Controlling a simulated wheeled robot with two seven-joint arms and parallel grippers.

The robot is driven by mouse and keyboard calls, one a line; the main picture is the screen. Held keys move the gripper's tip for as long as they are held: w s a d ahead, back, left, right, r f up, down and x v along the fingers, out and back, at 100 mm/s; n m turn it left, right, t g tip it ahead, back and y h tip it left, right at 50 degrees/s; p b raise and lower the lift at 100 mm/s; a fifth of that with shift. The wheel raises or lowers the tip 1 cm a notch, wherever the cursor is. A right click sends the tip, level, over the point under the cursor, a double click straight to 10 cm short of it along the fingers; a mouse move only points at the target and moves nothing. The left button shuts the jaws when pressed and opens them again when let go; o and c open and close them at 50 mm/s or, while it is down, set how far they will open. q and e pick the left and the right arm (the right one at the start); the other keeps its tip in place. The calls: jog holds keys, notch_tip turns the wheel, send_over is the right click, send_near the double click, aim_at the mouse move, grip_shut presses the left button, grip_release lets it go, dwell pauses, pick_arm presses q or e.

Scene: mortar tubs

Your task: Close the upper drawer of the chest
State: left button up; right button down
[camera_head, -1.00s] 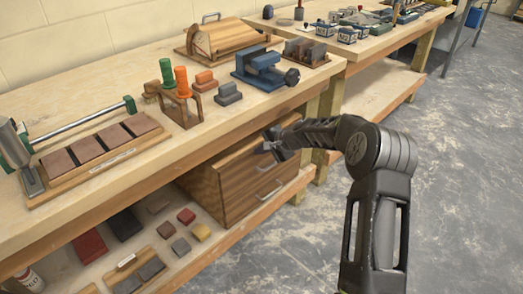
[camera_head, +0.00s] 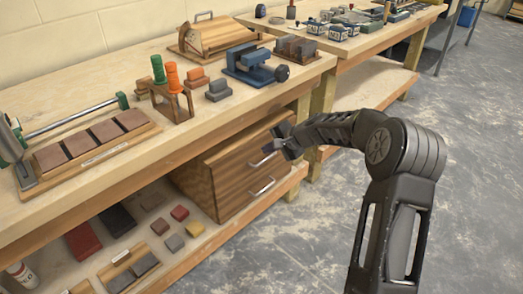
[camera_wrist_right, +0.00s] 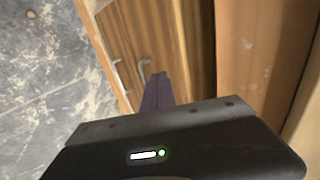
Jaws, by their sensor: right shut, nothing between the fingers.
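The wooden chest (camera_head: 195,183) stands on the lower shelf under the workbench. Its upper drawer (camera_head: 235,163) has a grey bar handle (camera_head: 262,160); a lower handle (camera_head: 262,187) sits below it. I cannot tell how far the upper drawer stands out. My right gripper (camera_head: 284,143) is shut and empty, close to the upper right part of the drawer front. In the right wrist view the shut fingers (camera_wrist_right: 157,90) point at the wood-grain front, near the upper handle (camera_wrist_right: 145,68); contact cannot be told. My left gripper is not in view.
The workbench top (camera_head: 190,130) overhangs the chest, with a blue vise (camera_head: 250,65) and tool stand on it. Several small blocks lie on the lower shelf (camera_head: 215,235) left of the chest. Open concrete floor (camera_head: 300,230) lies in front.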

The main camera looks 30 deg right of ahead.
jog(key=v, duration=0.5)
jog(key=shift+d, duration=0.1)
dwell(0.3)
